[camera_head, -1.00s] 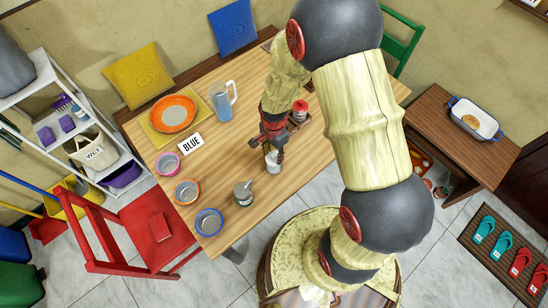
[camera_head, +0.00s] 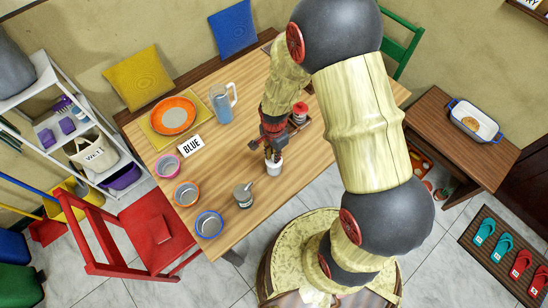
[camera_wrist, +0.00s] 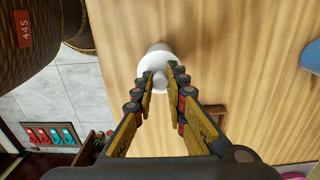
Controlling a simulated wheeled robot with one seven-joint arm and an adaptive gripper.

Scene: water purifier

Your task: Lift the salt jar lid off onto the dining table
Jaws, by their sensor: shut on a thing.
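A small white jar (camera_head: 275,168) stands near the front edge of the wooden dining table (camera_head: 262,205). My gripper (camera_head: 272,153) is directly above it, pointing down. In the wrist view, the fingertips (camera_wrist: 161,77) are shut on a small white knob, with a wider round white body (camera_wrist: 157,59) just beyond it. The knob appears to belong to the salt jar's lid. I cannot tell whether the lid is seated on the jar or apart from it. The fingers hide part of the lid.
A grey jar with a spoon (camera_head: 243,196) stands left of the white jar. A red-topped jar (camera_head: 299,114) is behind my gripper. Bowls (camera_head: 209,223) line the left edge; a jug (camera_head: 221,104) and an orange plate (camera_head: 173,114) stand further back. Bare tabletop lies left of the gripper.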

